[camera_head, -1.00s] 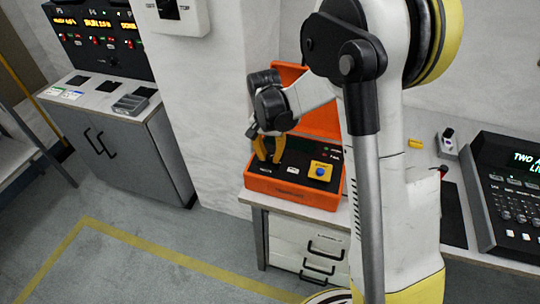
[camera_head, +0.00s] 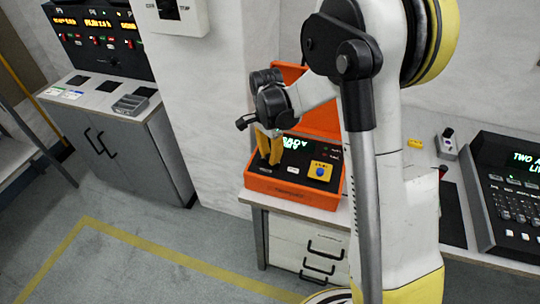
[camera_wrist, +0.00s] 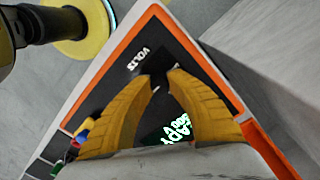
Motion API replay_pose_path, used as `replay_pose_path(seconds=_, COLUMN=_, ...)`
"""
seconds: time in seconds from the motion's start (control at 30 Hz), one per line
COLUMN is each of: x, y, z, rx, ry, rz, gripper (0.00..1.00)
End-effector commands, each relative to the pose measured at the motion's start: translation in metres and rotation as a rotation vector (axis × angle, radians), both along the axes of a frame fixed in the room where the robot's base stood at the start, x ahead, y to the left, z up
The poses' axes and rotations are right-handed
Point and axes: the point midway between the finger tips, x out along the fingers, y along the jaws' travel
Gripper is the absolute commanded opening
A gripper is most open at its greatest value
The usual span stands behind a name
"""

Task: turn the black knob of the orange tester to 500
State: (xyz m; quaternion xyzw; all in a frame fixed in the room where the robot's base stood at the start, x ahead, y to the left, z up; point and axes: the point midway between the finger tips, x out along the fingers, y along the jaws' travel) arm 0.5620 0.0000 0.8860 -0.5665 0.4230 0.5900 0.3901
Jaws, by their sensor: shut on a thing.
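The orange tester (camera_head: 290,192) stands open on a bench at the wall, its lid up behind the panel. My gripper (camera_head: 269,163) points down at the left part of the panel, its yellow fingers shut on the black knob. In the wrist view, the fingertips of my gripper (camera_wrist: 160,82) close on the dark knob (camera_wrist: 158,79), mostly hidden between them, beside the white word VOLTS. The tester's display (camera_wrist: 178,130) is lit green; I read "ADY" and "500V", partly covered by a finger. The knob's pointer cannot be made out.
A yellow block with a blue button (camera_head: 319,171) sits on the panel right of my gripper. A dark console (camera_head: 510,195) stands at the right. A grey cabinet (camera_head: 130,150) stands at the left. The floor (camera_head: 150,265) in front is clear.

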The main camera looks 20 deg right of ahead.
Motion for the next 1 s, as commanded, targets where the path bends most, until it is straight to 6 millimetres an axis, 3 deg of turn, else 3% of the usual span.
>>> replay_pose_path(seconds=0.4, x=0.001, y=0.0, z=0.0, rx=0.0, ry=-0.001, rz=-0.007, gripper=0.0)
replay_pose_path(seconds=0.43, x=0.001, y=0.0, z=0.0, rx=0.0, ry=-0.001, rz=-0.007, gripper=0.23)
replay_pose_path(seconds=0.5, x=0.001, y=0.0, z=0.0, rx=0.0, ry=-0.001, rz=-0.007, gripper=0.44)
replay_pose_path(seconds=0.53, x=0.0, y=0.0, z=0.0, rx=0.0, ry=-0.001, rz=-0.007, gripper=0.46)
replay_pose_path(seconds=0.83, x=0.0, y=0.0, z=0.001, rx=0.0, ry=0.0, rz=-0.006, gripper=0.46)
replay_pose_path(seconds=1.0, x=0.001, y=0.0, z=0.02, rx=0.0, ry=0.0, rz=-0.006, gripper=0.46)
